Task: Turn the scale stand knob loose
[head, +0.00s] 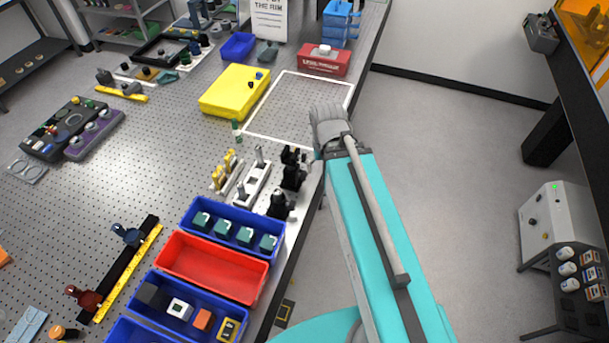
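A black rail (113,283) with a yellow scale (133,273) beside it lies at the lower left of the bench. A blue holder (128,234) stands near its far end and a dark red holder (84,298) near its near end. I cannot tell for certain which thing is the scale stand, and no knob on it is clear at this size. My gripper (328,120) is at the end of my teal arm, over the bench's right edge, well to the right of the rail. Its fingers are too small and turned away to read, and I see nothing held in it.
Blue bins (190,307) and a red bin (166,260) stand right of the rail. Black and white mounts (252,184) stand behind them. A yellow box (234,91) and a red box (324,62) are farther back. A white-outlined area (284,110) is clear.

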